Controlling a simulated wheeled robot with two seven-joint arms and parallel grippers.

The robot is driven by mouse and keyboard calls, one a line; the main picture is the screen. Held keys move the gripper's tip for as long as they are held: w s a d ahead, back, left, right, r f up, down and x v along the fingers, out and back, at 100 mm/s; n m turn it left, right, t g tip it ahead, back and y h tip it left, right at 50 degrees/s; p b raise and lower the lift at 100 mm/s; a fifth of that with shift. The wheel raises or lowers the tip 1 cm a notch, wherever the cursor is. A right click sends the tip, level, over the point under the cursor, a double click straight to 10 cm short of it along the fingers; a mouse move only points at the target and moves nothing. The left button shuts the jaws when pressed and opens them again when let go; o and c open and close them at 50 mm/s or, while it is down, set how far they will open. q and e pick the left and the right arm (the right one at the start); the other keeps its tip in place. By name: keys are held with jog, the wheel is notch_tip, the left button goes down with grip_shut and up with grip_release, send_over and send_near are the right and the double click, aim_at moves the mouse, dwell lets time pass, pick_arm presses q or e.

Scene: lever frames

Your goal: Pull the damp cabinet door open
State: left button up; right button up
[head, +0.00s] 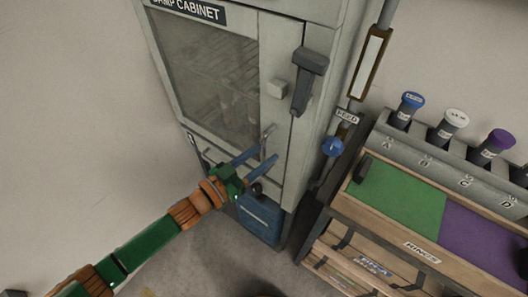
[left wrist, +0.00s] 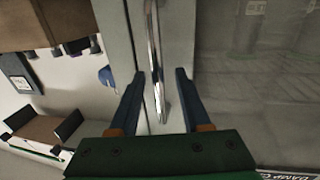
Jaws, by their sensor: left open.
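The damp cabinet (head: 320,125) is a tall grey cabinet with a labelled top. Its door (head: 273,85) has a large dark glass window (head: 212,75) and looks shut. A slim metal bar handle (head: 268,133) is on the door's right side, partly hidden by my gripper. My left gripper (head: 269,153) is open at the handle, its blue fingers pointing at the door. In the left wrist view, the shiny handle (left wrist: 154,50) runs between the two open fingers (left wrist: 160,74), with a gap on each side. My right gripper is not in view.
Floor and wall left of the cabinet look clear.

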pick_arm(q)
jog(key=shift+w+d, duration=0.15)
jog(key=shift+d, duration=0.2)
jog(key=shift+a, duration=0.1)
grip_shut()
dwell(1.1)
